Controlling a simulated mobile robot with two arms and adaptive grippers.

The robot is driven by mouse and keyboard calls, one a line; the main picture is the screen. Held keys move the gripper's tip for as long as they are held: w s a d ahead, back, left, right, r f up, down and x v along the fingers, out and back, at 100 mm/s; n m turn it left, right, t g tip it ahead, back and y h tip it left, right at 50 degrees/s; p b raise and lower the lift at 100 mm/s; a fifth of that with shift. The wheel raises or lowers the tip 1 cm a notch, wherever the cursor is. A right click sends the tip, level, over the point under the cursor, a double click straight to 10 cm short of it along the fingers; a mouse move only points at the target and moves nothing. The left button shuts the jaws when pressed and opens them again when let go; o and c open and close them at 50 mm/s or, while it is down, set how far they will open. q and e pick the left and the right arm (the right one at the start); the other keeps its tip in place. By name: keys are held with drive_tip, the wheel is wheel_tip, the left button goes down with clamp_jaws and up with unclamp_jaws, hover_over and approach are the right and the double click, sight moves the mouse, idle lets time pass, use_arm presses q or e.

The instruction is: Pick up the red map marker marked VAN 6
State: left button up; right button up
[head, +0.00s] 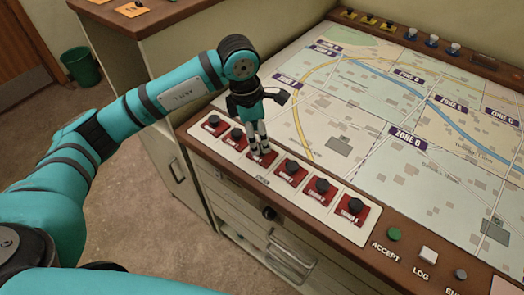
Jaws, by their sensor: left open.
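Several red map markers with black knobs sit in a row on pale pads along the console's front edge. Their labels are too small to read, so I cannot tell for sure which is VAN 6. The rightmost red marker (352,209) stands clear, and so does the red marker to its left (319,189). My left gripper (261,149) is open, pointing down over the third marker from the left (254,157), which it partly hides. I cannot tell whether the fingers touch it. My right gripper is out of view.
The map board (390,125) fills the console top behind the row. A green ACCEPT button (394,233), a white LOG button (428,254) and a dark button (460,274) lie to the right. Yellow and blue-white pieces stand along the back. A wooden-topped cabinet (165,14) stands behind my left arm.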

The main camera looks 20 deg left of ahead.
sight(262, 152)
use_arm(q)
drive_tip(key=f, duration=0.2)
drive_tip(key=f+p, duration=0.1)
drive_tip(key=shift+w+d+f, duration=0.25)
drive_tip(key=shift+d+f, duration=0.1)
drive_tip(key=shift+d, duration=0.05)
drive_tip(key=shift+f, duration=0.35)
drive_tip(key=c, duration=0.7)
clamp_jaws()
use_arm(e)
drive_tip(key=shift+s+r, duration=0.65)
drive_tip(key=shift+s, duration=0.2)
use_arm(q)
drive_tip(key=shift+r, duration=0.1)
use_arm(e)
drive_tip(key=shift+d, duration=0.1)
